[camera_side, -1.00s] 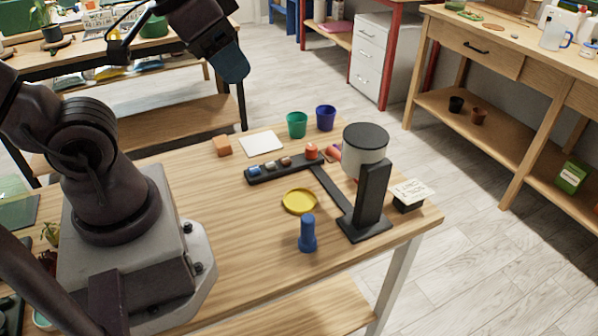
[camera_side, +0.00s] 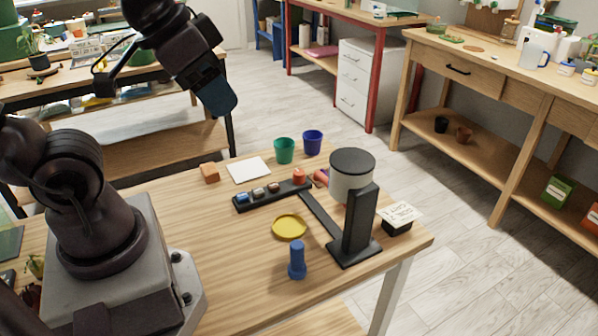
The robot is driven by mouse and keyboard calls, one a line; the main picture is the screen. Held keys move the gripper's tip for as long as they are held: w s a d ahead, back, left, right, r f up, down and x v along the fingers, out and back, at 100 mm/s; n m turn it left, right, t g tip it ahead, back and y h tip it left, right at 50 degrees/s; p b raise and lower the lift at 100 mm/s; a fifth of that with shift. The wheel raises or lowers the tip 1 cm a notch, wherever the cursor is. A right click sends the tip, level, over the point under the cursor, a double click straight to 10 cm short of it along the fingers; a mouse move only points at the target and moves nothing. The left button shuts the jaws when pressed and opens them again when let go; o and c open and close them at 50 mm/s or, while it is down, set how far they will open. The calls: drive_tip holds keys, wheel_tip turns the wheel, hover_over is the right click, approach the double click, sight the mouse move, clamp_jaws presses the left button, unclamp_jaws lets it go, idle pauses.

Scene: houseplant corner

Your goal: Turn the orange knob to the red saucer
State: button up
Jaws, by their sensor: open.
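The orange knob (camera_side: 299,175) stands at the right end of a black strip (camera_side: 272,196) on the wooden table. Blue, grey and brown small pieces sit along the strip to its left. A yellow saucer (camera_side: 289,228) lies in front of the strip. I cannot make out a red saucer; a reddish item (camera_side: 321,177) right of the knob is partly hidden by the stand's grey cylinder. My gripper (camera_side: 221,103) is raised, up and left of the knob, pointing down, well apart from everything on the table. It is open and empty.
A black stand (camera_side: 360,228) with a grey cylinder (camera_side: 351,178) rises right of the knob. A blue peg-like piece (camera_side: 297,262) stands in front.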

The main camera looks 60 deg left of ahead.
drive_tip(key=w+a+f+n+g, duration=0.3)
drive_tip(key=w+a+f+g, duration=0.2)
drive_tip(key=w+a+f, duration=0.4)
drive_tip(key=n, duration=0.6)
approach(299, 172)
drive_tip(key=shift+g, duration=0.3)
drive_tip(key=f, duration=1)
drive_tip(key=shift+w+f, duration=0.1)
drive_tip(key=shift+w, duration=0.15)
drive_tip(key=c, duration=0.9)
